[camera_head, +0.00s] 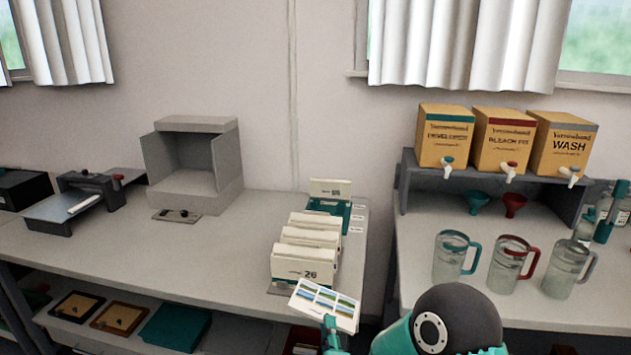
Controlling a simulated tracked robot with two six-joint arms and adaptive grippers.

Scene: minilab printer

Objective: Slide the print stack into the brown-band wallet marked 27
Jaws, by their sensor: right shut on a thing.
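My right gripper (330,324) is shut on the print stack (323,299), a white sheet-like stack with small blue, green and yellow pictures. It holds the stack tilted, in front of and below the front wallet, partly covering the view there. Several cream wallets stand in a row on the bench; the front wallet (302,266) reads 26. Behind it stand more cream wallets (313,237). I cannot make out the number 27 or a brown band on any of them. My left gripper is not in view.
A teal holder (334,210) with a cream card stands behind the wallets. A grey open box (193,165) stands further left on the bench. At right, jugs (452,256) and boxed chemicals (444,136) occupy a second bench, beyond a gap. The bench front left of the wallets is clear.

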